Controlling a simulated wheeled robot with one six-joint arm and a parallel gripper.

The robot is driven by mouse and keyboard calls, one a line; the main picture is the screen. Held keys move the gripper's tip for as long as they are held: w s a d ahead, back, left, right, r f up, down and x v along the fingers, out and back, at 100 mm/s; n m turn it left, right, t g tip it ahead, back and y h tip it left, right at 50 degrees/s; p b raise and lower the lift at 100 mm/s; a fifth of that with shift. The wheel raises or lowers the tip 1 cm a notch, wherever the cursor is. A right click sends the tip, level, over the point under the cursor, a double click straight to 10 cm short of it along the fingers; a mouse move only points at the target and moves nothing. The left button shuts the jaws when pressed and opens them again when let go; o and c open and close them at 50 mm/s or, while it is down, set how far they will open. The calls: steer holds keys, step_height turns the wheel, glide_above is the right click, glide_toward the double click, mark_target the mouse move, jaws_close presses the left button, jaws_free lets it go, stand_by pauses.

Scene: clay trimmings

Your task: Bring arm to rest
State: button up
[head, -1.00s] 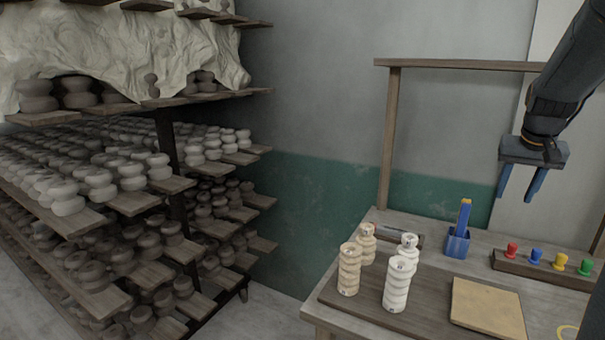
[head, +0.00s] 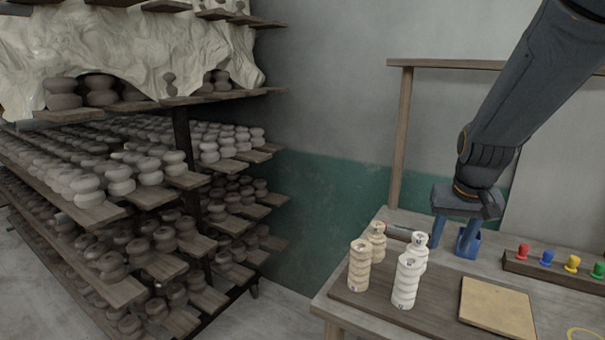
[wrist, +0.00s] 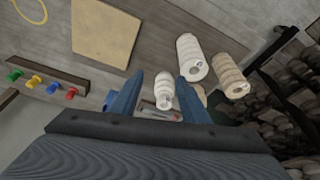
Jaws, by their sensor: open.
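My gripper (head: 452,243) is open and points down above the back of the workbench (head: 350,312). Nothing shows between its fingers in the head view. Its right finger partly covers the blue cup (head: 472,244). In the wrist view the two blue fingers of my gripper (wrist: 158,88) are spread apart, with the smaller white ringed stack (wrist: 164,90) seen between them. In the head view that white stack (head: 417,247) stands left of the fingers; I cannot tell how far apart they are.
A larger white stack (head: 407,281) and two tan stacks (head: 359,267) (head: 376,242) stand on a dark board. A tan slab (head: 497,307) lies right of them, near a rack of coloured knobs (head: 545,266). A wooden frame (head: 399,140) rises behind. Loaded shelves (head: 130,205) fill the left.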

steer(key=s+a+f+n+y, duration=0.1)
steer(key=s+a+f+n, duration=0.1)
steer(key=s+a+f, duration=0.35)
steer(key=s+a+f+n, duration=0.1)
steer(key=s+a+f, duration=0.1)
steer(key=s+a, duration=0.65)
step_height(320, 180, down, 11)
steer(key=g+b, duration=0.2)
steer(key=b, duration=0.8)
steer(key=shift+f+g, duration=0.2)
steer(key=shift+g, duration=0.1)
